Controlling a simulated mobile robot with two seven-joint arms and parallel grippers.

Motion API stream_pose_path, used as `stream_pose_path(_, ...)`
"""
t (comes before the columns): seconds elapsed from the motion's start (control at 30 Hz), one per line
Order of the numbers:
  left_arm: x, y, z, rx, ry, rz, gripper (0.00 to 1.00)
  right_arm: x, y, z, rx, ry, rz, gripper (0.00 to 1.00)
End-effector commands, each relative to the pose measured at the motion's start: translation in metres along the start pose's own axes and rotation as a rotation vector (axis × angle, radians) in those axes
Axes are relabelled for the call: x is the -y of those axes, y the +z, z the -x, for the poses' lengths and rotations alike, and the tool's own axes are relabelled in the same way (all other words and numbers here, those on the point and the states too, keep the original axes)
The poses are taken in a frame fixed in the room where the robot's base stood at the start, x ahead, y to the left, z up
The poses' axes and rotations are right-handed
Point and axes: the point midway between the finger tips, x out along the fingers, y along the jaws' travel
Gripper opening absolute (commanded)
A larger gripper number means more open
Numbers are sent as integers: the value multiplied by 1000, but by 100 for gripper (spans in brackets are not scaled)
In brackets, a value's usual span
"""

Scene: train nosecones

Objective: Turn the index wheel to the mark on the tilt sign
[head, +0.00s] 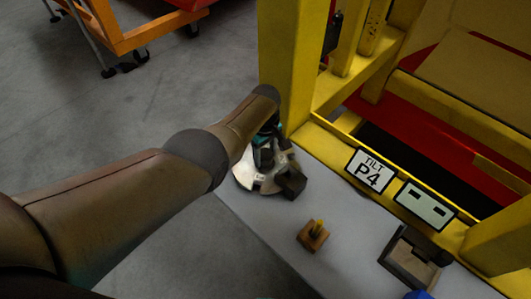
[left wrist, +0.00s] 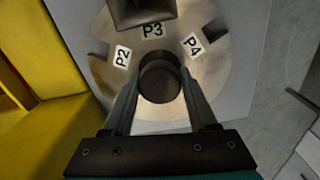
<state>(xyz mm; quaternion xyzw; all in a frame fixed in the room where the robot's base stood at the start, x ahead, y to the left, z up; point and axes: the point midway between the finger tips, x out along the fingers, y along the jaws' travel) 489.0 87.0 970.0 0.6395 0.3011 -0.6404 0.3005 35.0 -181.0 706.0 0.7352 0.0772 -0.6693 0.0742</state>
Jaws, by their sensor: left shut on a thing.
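The index wheel (head: 262,184) is a pale metal disc with notches on the grey table, beside the yellow frame. In the left wrist view, the wheel (left wrist: 105,72) shows labels P2, P3 and P4. A dark block (left wrist: 140,12) overlaps its rim right by P3; P4 is to the right and P2 to the left. My left gripper (head: 264,155) is shut on the wheel's dark round hub (left wrist: 160,82), a finger on each side. The tilt sign (head: 369,171) is a white plate reading TILT P4 on the yellow rail. My right gripper is not in view.
A small wooden block with a yellow peg (head: 313,237) and a dark open holder (head: 410,262) stand on the table. An orange cart (head: 150,30) is on the floor at back left.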

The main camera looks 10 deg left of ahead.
Motion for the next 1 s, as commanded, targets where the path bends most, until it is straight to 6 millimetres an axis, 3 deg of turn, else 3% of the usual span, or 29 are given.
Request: stream_pose_path(1.0,0,-2,1,-3,5,918,0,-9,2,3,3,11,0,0)
